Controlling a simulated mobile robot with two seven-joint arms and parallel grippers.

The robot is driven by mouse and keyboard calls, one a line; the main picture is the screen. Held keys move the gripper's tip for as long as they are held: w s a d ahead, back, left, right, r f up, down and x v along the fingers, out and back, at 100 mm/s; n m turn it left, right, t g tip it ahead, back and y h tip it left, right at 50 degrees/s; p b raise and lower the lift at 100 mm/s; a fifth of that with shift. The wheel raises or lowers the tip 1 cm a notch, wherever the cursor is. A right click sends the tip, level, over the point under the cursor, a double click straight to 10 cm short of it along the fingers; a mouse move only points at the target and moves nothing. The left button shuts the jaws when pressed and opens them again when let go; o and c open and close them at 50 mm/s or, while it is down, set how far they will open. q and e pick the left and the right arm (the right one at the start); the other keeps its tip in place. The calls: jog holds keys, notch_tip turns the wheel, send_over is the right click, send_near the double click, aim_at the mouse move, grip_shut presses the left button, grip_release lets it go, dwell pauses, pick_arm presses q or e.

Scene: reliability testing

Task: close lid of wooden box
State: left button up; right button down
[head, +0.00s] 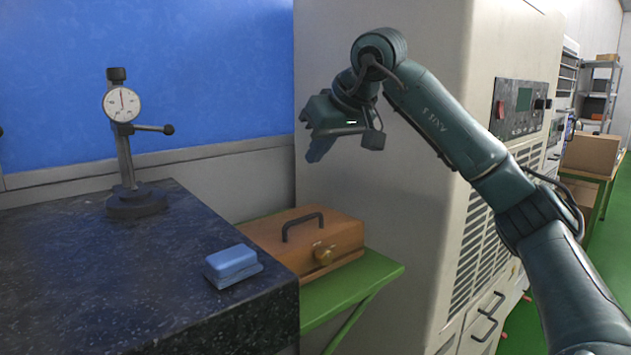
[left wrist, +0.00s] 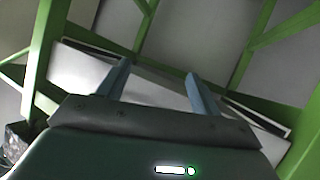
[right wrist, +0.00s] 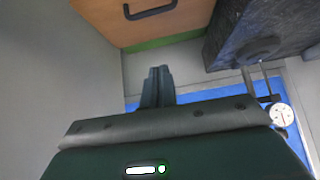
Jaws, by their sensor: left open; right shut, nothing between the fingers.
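The brown wooden box (head: 340,240) sits on a green table beside the dark granite block, with its lid (head: 270,232) down. The lid has a dark handle (head: 303,226), and a brass latch (head: 322,254) is on the front. In the right wrist view the box (right wrist: 105,22) shows at the top, with its handle. My right gripper (head: 318,150) is shut and empty, raised above the box and apart from it; its closed fingers (right wrist: 157,84) show in the right wrist view. My left gripper (left wrist: 160,82) is open and empty, facing green table legs; it is outside the head view.
The granite block (head: 120,265) carries a dial gauge stand (head: 126,150) and a small blue case (head: 232,264). The green table (head: 350,287) has a little free room in front of the box. A large beige machine (head: 420,200) stands directly behind and to the right.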

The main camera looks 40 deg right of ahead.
send_over(304, 220)
jog(key=w, duration=0.2)
jog(key=f, duration=0.7)
jog(key=shift+w+f, duration=0.2)
jog(key=shift+f, duration=0.2)
jog(key=shift+s+d+f+b, duration=0.1)
jog(key=shift+s+f+b, duration=0.55)
jog(key=shift+f, duration=0.45)
jog(key=shift+s+f, duration=0.4)
jog(key=shift+s, duration=0.1)
pick_arm(q)
jog(key=shift+s+a+r, duration=0.25)
jog(key=shift+r, duration=0.05)
pick_arm(e)
jog(key=shift+f, duration=0.1)
pick_arm(q)
jog(key=shift+t, duration=0.3)
pick_arm(e)
jog(key=shift+s, duration=0.1)
pick_arm(q)
jog(key=shift+f, duration=0.1)
